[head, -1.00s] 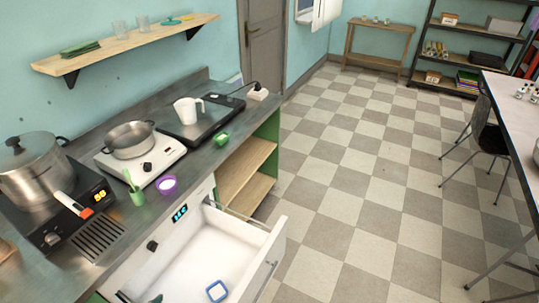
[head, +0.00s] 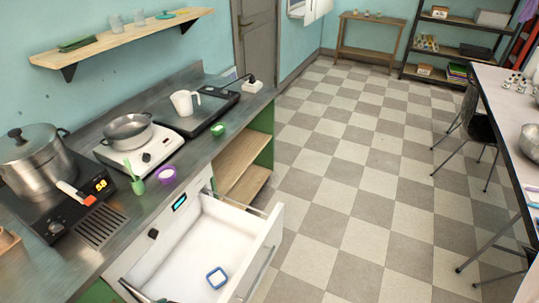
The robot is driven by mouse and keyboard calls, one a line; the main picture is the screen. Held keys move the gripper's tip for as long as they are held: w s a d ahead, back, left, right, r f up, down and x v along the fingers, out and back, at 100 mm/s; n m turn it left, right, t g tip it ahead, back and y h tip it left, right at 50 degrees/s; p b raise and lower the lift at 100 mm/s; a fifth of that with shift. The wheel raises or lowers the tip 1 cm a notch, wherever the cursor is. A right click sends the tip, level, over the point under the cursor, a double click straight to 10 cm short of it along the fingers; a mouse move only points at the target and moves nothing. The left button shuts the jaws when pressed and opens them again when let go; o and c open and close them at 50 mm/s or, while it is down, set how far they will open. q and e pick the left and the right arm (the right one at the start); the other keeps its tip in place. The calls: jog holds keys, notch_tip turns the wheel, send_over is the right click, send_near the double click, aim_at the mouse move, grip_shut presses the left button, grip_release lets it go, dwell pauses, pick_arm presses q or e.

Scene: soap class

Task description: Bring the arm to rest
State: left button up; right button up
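Neither of my arms nor grippers shows clearly in the head view. An open white drawer (head: 190,262) juts from the counter front, with a small blue-rimmed square item (head: 217,278) lying inside it. On the steel counter (head: 95,265) stand a large lidded pot (head: 35,165) on a black cooker (head: 62,220), a smaller pan (head: 128,131) on a white hotplate (head: 165,148), and a white jug (head: 185,103) on a black plate (head: 212,112).
A purple cup (head: 166,175) and a green cup (head: 138,187) stand near the counter's front edge. A long table (head: 510,130) with a chair (head: 482,130) stands at right. The checkered floor (head: 350,170) between is clear. The drawer sticks out into it.

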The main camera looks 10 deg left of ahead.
pick_arm(q)
jog(key=s+d+r+g, duration=0.2)
jog(key=s+r, duration=0.3)
jog(key=r, duration=0.1)
jog(key=s+a+f+g+b, duration=0.15)
jog(key=f+b, duration=0.35)
jog(key=f, duration=1.1)
jog(key=s+a+f+b, duration=0.15)
jog(key=f+b, duration=0.45)
jog(key=f, duration=0.9)
jog(key=s+f+g+b, duration=0.1)
jog(key=s+f+b, duration=0.5)
jog(key=s+f, duration=0.7)
notch_tip(320, 180, down, 5)
jog(key=shift+s+d+r, duration=0.1)
jog(key=shift+s+d, duration=0.05)
jog(key=shift+s, duration=0.2)
pick_arm(e)
notch_tip(320, 180, down, 17)
jog(key=shift+s+f, duration=0.2)
